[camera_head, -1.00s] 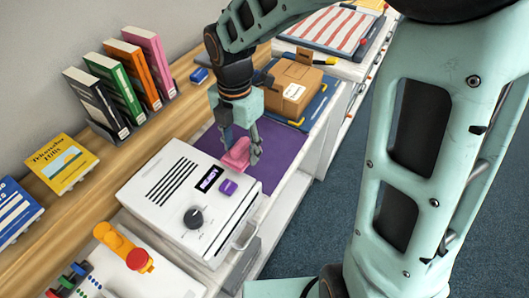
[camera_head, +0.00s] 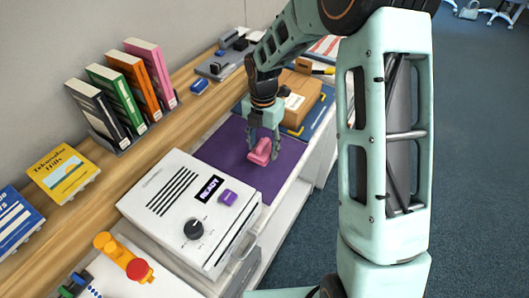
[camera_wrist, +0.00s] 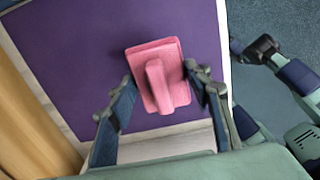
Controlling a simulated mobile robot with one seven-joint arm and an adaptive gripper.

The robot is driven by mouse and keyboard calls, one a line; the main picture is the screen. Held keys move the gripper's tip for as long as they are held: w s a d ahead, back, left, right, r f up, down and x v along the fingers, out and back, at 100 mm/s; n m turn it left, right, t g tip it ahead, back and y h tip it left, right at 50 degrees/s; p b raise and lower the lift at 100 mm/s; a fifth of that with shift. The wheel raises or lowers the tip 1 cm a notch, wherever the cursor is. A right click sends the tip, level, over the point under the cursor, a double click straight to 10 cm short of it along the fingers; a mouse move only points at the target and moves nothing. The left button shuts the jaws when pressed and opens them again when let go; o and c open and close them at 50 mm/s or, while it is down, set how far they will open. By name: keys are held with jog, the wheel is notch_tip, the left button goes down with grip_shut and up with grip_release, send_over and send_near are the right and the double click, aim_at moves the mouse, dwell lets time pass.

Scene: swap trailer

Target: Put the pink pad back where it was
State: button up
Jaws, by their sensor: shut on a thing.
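The pink pad (camera_head: 261,151) is a flat block with a raised grip on top. My gripper (camera_head: 262,145) is shut on it, over the purple mat (camera_head: 215,148). In the wrist view the pink pad (camera_wrist: 170,62) lies between my two fingers (camera_wrist: 165,90), its grip pointing up toward the camera. I cannot tell whether the pad touches the mat or hangs slightly above it.
A white machine (camera_head: 165,187) with a dial and a purple button stands in front of the mat. A cardboard box (camera_head: 297,100) on a blue tray stands behind it. Books (camera_head: 108,98) stand on the wooden shelf at left. Much of the mat is bare.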

aim_at(265, 153)
jog(key=shift+w+d+f, duration=0.1)
jog(key=shift+w+f, duration=0.05)
jog(key=shift+f, duration=0.15)
jog(key=shift+w+d+f, duration=0.1)
jog(key=shift+w+f, duration=0.05)
jog(key=shift+f, duration=1.5)
jog(key=shift+f, duration=0.2)
jog(key=o, duration=1.1)
jog(key=shift+r, duration=0.1)
notch_tip(265, 153, up, 12)
jog(key=shift+r, duration=0.1)
